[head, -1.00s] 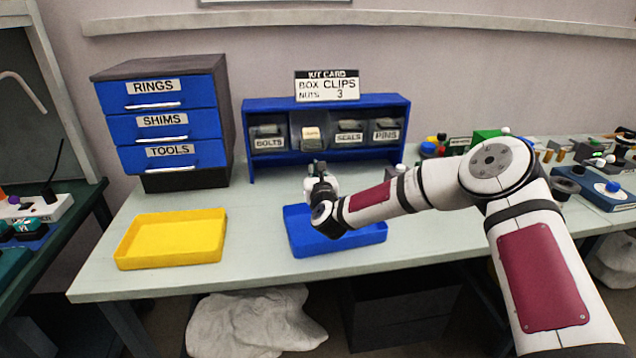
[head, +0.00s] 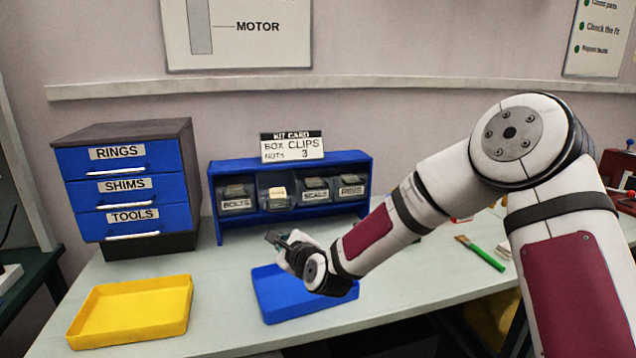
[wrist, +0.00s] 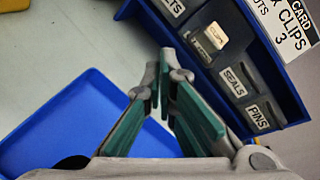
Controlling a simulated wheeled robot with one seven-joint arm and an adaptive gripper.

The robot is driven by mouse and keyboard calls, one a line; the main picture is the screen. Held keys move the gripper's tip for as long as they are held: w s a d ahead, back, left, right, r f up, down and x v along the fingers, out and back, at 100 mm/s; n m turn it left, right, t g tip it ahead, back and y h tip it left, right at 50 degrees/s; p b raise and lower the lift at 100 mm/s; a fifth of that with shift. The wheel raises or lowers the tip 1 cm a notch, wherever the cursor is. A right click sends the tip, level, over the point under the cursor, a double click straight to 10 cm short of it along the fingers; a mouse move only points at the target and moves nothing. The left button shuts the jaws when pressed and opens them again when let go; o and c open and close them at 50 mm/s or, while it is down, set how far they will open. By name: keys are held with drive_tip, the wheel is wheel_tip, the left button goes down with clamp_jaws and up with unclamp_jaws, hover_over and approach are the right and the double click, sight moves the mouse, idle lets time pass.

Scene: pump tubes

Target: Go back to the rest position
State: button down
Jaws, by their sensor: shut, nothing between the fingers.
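My gripper (head: 276,240) is above the back edge of the blue tray (head: 272,292) in the head view, in front of the blue bin rack (head: 226,166). In the wrist view the green-padded fingers of my gripper (wrist: 163,88) come together at their tips, with nothing held between them. The blue tray (wrist: 45,125) lies below and left of the fingers there. The part of the tray that shows is empty. My forearm hides its right side in the head view.
The rack holds labelled bins and a kit card (head: 292,147). A drawer cabinet (head: 118,187) stands at the left. A yellow tray (head: 130,310) lies in front of it. A green-handled brush (head: 482,253) lies at the right. Bench space between the trays is clear.

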drive_tip(key=s+d+r+n+g+h+p, duration=0.1)
drive_tip(key=s+d+r+n+g+h, duration=0.3)
drive_tip(key=s+d+n, duration=0.45)
drive_tip(key=s+d+r+n+g+h, duration=0.1)
drive_tip(key=s+d+r+n+h, duration=0.1)
drive_tip(key=s+d+r+n, duration=0.65)
drive_tip(key=s+d+n+g, duration=0.1)
drive_tip(key=s+d, duration=0.3)
drive_tip(key=s, duration=0.5)
drive_tip(key=s+d+n+g+h, duration=0.1)
drive_tip(key=s+d, duration=0.3)
drive_tip(key=s, duration=0.5)
drive_tip(key=s+d+r+n+g+p, duration=0.1)
drive_tip(key=s+d, duration=0.3)
drive_tip(key=s, duration=0.5)
drive_tip(key=shift+s+d+n+g+h, duration=0.2)
drive_tip(key=shift+d+n+g+h, duration=0.1)
drive_tip(key=shift+n+g, duration=0.25)
